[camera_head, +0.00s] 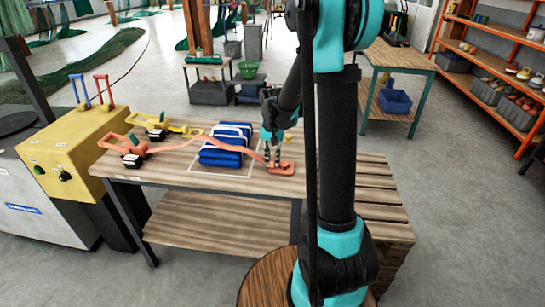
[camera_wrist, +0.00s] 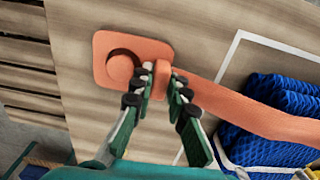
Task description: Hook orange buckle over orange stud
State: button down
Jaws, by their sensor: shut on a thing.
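The orange buckle (camera_wrist: 103,48) is a flat rounded plate on the wooden bench in the wrist view; it also shows in the head view (camera_head: 289,171). The orange strap (camera_wrist: 245,108) runs from it past the blue net bundle (camera_wrist: 285,95). A round orange disc, apparently the orange stud (camera_wrist: 121,69), shows inside the buckle's opening, with a dark crescent along its upper edge. I cannot tell whether the buckle is seated around it. My gripper (camera_wrist: 158,75) is shut on the buckle's raised tab at the strap end. In the head view my gripper (camera_head: 272,160) points down there.
The bundle (camera_head: 224,145) lies inside a white outline on the bench (camera_head: 190,183), left of my gripper. Left of it are an orange ratchet (camera_head: 132,148) and a yellow one (camera_head: 157,129). A yellow machine (camera_head: 65,150) borders the bench. The slatted right end is bare.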

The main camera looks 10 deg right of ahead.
aim_at(273, 159)
jog(key=c, duration=1.4)
grip_release()
jog(key=shift+r, duration=0.1)
notch_tip(273, 159, up, 11)
jog(key=s+d+f+n+t, duration=0.1)
jog(key=s+f, duration=0.2)
jog(key=s, duration=0.4)
jog(key=s+d+f+n+t, duration=0.1)
jog(key=s+f, duration=0.3)
jog(key=s, duration=0.3)
jog(key=s+d+f+n+t, duration=0.1)
jog(key=s+d+f+t, duration=0.1)
jog(key=s, duration=0.6)
jog(key=shift+f+n, duration=0.3)
jog(key=shift+f, duration=0.5)
